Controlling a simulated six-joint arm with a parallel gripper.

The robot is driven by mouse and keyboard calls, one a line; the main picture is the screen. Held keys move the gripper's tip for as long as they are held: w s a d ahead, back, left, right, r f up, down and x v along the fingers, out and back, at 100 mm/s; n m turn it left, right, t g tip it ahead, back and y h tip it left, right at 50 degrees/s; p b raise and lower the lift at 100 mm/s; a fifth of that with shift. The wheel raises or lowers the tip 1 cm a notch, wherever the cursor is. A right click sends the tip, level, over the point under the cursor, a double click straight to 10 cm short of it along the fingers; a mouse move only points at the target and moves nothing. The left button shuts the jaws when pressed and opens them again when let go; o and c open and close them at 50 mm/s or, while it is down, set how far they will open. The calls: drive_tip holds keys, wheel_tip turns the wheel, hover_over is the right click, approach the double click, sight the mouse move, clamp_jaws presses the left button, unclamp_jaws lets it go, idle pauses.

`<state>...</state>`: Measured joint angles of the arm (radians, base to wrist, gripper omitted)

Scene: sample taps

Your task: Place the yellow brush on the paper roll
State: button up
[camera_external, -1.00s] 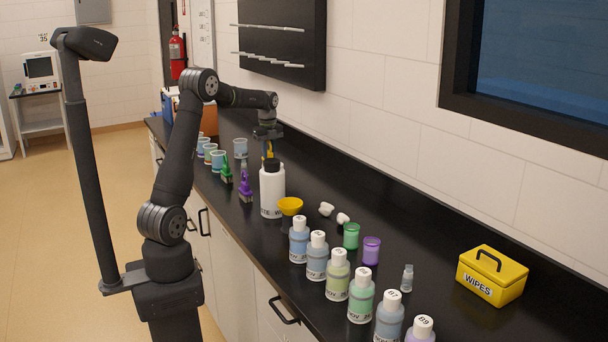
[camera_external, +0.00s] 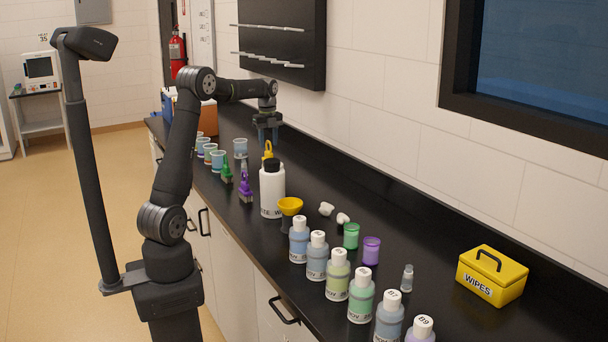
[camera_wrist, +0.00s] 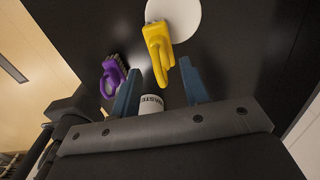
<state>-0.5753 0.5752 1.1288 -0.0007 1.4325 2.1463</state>
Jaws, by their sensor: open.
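The yellow brush (camera_wrist: 157,45) is below my gripper in the wrist view. Its bristle end overlaps the edge of a round white top (camera_wrist: 181,17), which looks like the paper roll. In the external view the yellow brush (camera_external: 267,150) shows just behind the black cap of the white waste bottle. The bottle hides its lower part and the roll. My gripper (camera_external: 267,138) is above the brush in the external view. In the wrist view its blue fingers (camera_wrist: 160,72) are open and apart, with the brush handle reaching toward the gap between them and not gripped.
A yellow funnel (camera_external: 290,205) and several capped bottles (camera_external: 318,257) are to the right.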

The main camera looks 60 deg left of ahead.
wheel_tip(320, 180, up, 7)
drive_tip(key=shift+r, duration=0.15)
idle(0.4)
drive_tip(key=shift+f, duration=4.15)
